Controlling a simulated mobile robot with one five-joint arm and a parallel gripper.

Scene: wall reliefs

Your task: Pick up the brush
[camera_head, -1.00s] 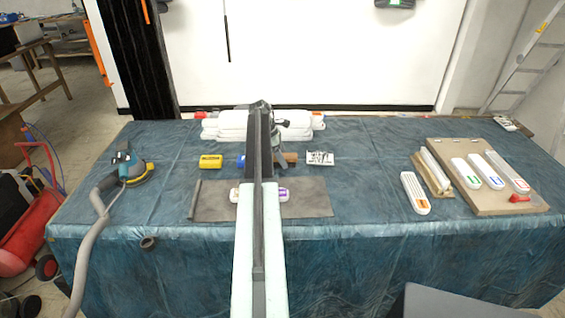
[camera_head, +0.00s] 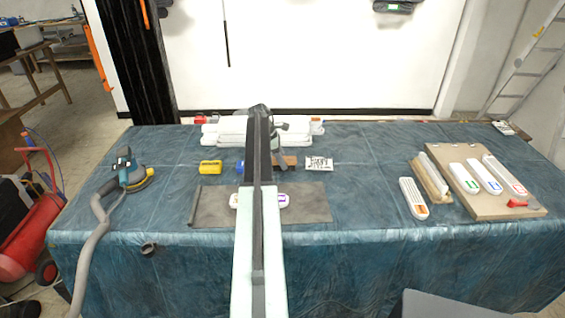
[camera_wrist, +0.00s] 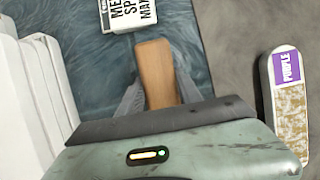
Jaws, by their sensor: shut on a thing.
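The brush shows as a light brown wooden handle (camera_wrist: 156,72) in the wrist view. My gripper (camera_wrist: 160,85) has its two grey fingers on either side of the handle and is shut on it. The rest of the brush is hidden below the gripper body. In the head view the brush's brown end (camera_head: 288,161) shows just right of my arm, above the blue cloth. Most of my gripper (camera_head: 274,150) is hidden behind my arm there. I cannot tell whether the brush touches the table.
White stacked bars (camera_head: 300,128) lie behind the brush. A labelled white packet (camera_head: 319,164) is close on its right. A yellow block (camera_head: 210,167) is to the left. A grey mat (camera_head: 310,208) with a purple-labelled bar (camera_wrist: 287,100) lies in front.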

